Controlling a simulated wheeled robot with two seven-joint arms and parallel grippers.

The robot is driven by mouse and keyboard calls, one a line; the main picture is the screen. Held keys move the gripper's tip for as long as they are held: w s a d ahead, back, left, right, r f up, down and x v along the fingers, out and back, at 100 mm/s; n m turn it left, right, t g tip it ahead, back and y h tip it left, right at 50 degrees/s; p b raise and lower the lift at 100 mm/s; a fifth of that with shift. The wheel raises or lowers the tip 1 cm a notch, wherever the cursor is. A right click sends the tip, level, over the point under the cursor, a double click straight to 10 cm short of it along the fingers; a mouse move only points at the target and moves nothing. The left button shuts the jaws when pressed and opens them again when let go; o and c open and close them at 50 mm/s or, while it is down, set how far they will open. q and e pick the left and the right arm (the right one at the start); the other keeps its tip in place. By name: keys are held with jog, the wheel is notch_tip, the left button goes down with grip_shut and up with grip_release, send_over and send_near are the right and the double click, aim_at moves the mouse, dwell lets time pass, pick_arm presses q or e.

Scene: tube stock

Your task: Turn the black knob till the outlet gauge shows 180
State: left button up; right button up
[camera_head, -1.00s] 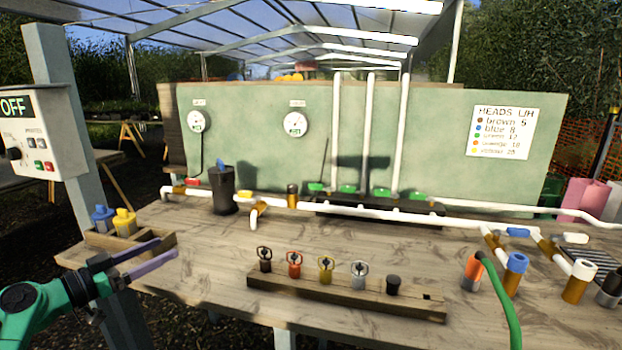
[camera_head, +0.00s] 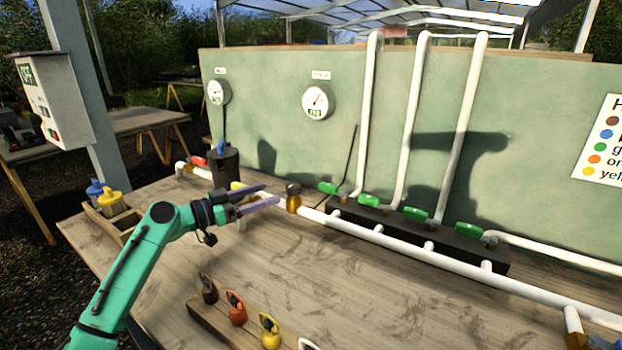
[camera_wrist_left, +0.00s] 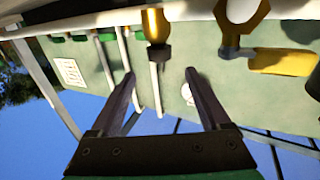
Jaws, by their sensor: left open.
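The black knob (camera_head: 293,188) sits on top of a brass body (camera_head: 294,204) on the white pipe along the bench. In the left wrist view the knob (camera_wrist_left: 158,55) lies just beyond the fingertips, roughly in line with the gap between them. My left gripper (camera_head: 272,194) is open and empty, its fingers pointing at the knob from the left, a little short of it. The wider-labelled right-hand gauge (camera_head: 317,101), probably the outlet gauge, hangs on the green board. It has a dial and a green readout, too small to read surely. My right gripper is out of view.
A dark canister (camera_head: 224,168) and a yellow valve handle (camera_head: 238,187) stand close behind my left gripper. Another gauge (camera_head: 217,92) hangs further left. A black manifold (camera_head: 440,235) with green handles lies to the right. Sprinkler heads stand on a wooden block (camera_head: 207,322) at the front.

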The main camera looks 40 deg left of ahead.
aim_at(293, 189)
pick_arm(q)
jog(key=x, duration=1.1)
jog(key=shift+s, duration=0.1)
jog(key=shift+w+d+f, duration=0.1)
jog(key=shift+w+d, duration=0.05)
jog(key=shift+w, duration=0.45)
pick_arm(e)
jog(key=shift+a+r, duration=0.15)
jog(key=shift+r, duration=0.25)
